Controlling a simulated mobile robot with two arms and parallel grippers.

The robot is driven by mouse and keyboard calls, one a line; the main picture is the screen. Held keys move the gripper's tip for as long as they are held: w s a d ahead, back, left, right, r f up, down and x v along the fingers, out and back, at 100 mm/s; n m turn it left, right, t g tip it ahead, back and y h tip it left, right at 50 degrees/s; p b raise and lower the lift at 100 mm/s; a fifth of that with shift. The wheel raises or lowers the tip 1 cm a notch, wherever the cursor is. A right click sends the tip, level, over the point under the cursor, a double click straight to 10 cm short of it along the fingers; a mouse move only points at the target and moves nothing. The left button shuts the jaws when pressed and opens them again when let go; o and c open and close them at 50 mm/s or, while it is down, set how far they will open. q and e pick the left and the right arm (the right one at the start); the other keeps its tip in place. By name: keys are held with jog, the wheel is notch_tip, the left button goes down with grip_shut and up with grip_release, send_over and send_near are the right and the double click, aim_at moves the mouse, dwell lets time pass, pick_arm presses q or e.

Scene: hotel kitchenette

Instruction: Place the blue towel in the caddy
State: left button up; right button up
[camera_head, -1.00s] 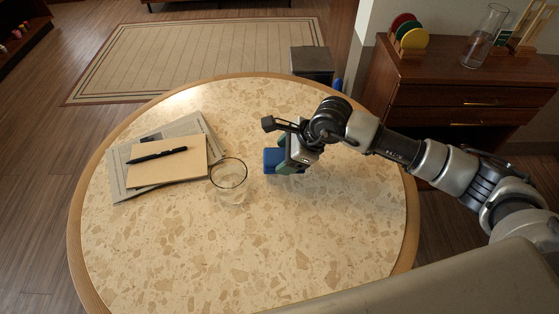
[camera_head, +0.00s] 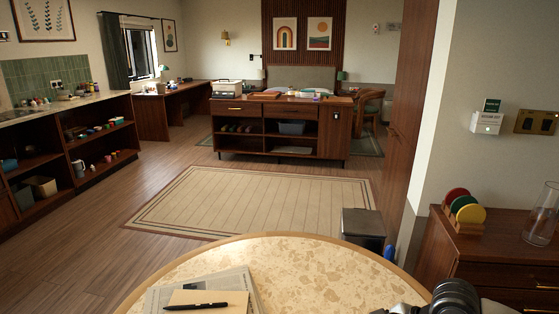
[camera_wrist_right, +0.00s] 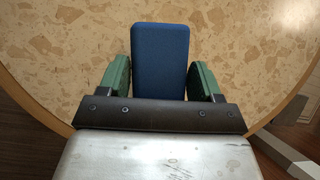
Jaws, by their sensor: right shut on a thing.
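The blue towel (camera_wrist_right: 160,60) looks like a folded flat block in the right wrist view. It sits between the green finger pads of my right gripper (camera_wrist_right: 159,78), which is shut on it. The speckled round tabletop shows behind it; I cannot tell its height above the table. In the head view only part of my right arm (camera_head: 452,298) shows at the bottom edge, and the towel is out of view. My left gripper is not in view. I cannot pick out the caddy for sure.
The round table (camera_head: 300,262) holds newspapers, a notepad and a pen (camera_head: 196,306). Beyond lie a grey bin (camera_head: 363,229), a rug (camera_head: 250,200) and a console (camera_head: 281,127) holding a grey container (camera_head: 291,127). Left shelves (camera_head: 100,140) hold several items. A cabinet (camera_head: 490,255) stands right.

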jog(key=n, duration=0.1)
jog(key=n+g, duration=0.1)
jog(key=s+n+g+p, duration=0.1)
jog(key=shift+a+r+n, duration=0.1)
jog(key=shift+r+n, duration=0.2)
jog(key=n, duration=0.1)
jog(key=n+g, duration=0.1)
jog(key=s+n+g+p, duration=0.1)
jog(key=n, duration=0.1)
jog(key=shift+a+r, duration=0.1)
jog(key=shift+r, duration=0.25)
jog(key=n+g+h, duration=0.1)
jog(key=n, duration=0.1)
jog(key=s+r+n+g+h+p, duration=0.1)
jog(key=n, duration=0.2)
jog(key=s+r+n+g+h+p, duration=0.1)
jog(key=n, duration=0.2)
jog(key=shift+r, duration=0.15)
jog(key=shift+s+d+r+n+g+h, duration=0.1)
jog(key=shift+s+d+n+g+h, duration=0.1)
jog(key=shift+n+h, duration=0.25)
jog(key=shift+s+d+r+n+g+h, duration=0.1)
jog(key=shift+n+g+h, duration=0.15)
jog(key=shift+n, duration=0.3)
